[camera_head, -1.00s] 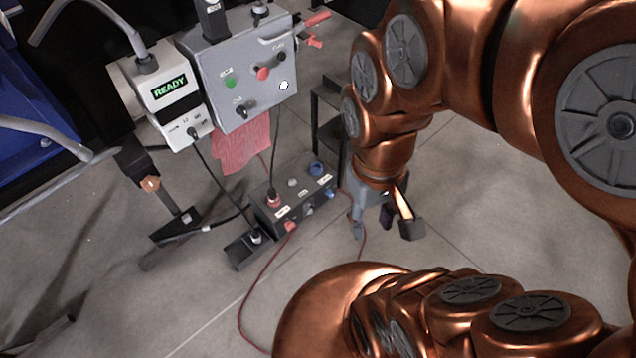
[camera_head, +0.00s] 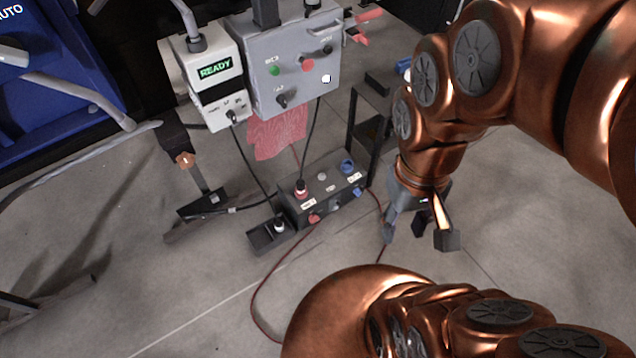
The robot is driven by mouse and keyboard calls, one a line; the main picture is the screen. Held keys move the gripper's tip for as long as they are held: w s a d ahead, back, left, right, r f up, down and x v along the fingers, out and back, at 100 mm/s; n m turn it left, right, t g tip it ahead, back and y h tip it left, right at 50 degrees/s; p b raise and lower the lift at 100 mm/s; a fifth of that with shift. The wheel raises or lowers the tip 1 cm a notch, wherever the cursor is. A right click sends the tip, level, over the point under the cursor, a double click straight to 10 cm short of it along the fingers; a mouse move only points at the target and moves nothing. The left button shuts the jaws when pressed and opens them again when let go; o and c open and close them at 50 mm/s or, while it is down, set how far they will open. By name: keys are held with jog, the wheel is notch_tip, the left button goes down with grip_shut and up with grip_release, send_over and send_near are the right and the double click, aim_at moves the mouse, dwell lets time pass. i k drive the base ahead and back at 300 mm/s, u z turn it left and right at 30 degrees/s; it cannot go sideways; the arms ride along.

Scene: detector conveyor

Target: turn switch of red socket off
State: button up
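A dark socket box (camera_head: 332,198) sits low, near the floor, in the middle of the head view. Its red socket (camera_head: 301,188) is at the left end of the top, with a black plug and cable in it. Below it on the front face is a small red switch (camera_head: 314,218); its setting is too small to tell. A blue socket (camera_head: 347,166) and a blue switch (camera_head: 358,192) are at the right end. My gripper (camera_head: 418,238) hangs to the right of the box, pointing down, fingers spread apart and empty, touching nothing.
A grey control panel (camera_head: 300,85) and a white box reading READY (camera_head: 215,72) stand behind. A red cloth (camera_head: 277,138) hangs under the panel. A red cable (camera_head: 254,310) loops over the floor. A black stand (camera_head: 372,130) is behind the box.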

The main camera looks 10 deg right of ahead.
aim_at(313, 217)
jog(key=z, duration=1.45)
jog(key=k, duration=1)
jog(key=u, duration=1.75)
jog(key=i, duration=0.5)
